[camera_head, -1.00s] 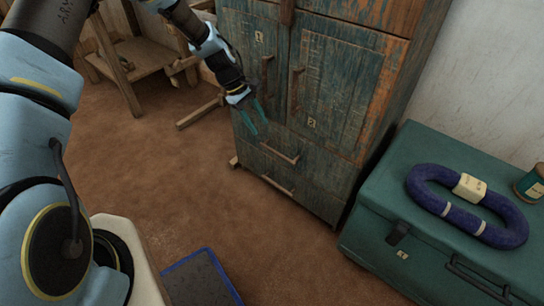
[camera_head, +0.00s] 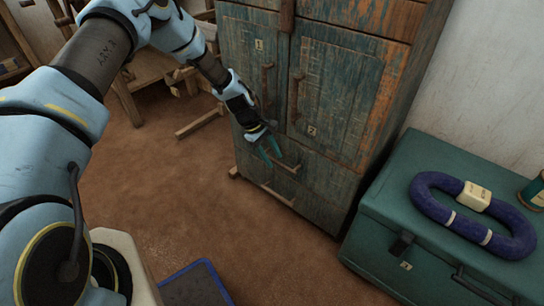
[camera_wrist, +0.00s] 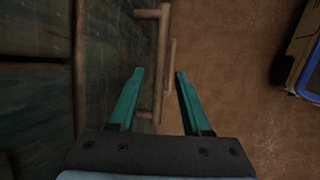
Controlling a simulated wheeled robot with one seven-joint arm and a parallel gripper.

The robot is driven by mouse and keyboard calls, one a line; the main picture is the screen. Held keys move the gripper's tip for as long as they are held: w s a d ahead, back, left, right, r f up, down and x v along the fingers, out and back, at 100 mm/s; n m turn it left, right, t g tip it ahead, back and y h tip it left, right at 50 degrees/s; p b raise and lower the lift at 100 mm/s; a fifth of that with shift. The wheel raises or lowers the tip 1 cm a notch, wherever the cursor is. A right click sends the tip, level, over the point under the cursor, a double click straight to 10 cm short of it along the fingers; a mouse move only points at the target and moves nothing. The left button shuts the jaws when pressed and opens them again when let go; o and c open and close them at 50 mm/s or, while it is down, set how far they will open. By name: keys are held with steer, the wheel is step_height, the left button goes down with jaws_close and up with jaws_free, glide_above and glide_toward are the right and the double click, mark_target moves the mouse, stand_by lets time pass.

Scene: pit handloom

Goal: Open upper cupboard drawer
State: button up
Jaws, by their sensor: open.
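The worn blue-green wooden cupboard (camera_head: 345,85) stands at the centre, with two numbered doors above two drawers. The upper drawer (camera_head: 318,172) looks shut and has a wooden bar handle (camera_head: 287,165). My gripper (camera_head: 271,158) is open and empty, in front of the upper drawer by the handle's left end. In the wrist view, my open gripper (camera_wrist: 160,73) has the nearer bar handle (camera_wrist: 162,55) lined up between its teal fingers. I cannot tell whether the bar is actually between the tips. The cupboard front (camera_wrist: 35,45) fills the left of that view.
The lower drawer handle (camera_head: 277,194) sits just below. A green trunk (camera_head: 375,220) with a blue yarn loop (camera_head: 430,187) stands to the right. A blue-edged dark mat or tray (camera_head: 195,287) lies in front. Wooden loom frames (camera_head: 130,100) stand behind left. The brown floor between is clear.

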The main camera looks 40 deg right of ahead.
jaws_close()
stand_by(0.3)
stand_by(1.1)
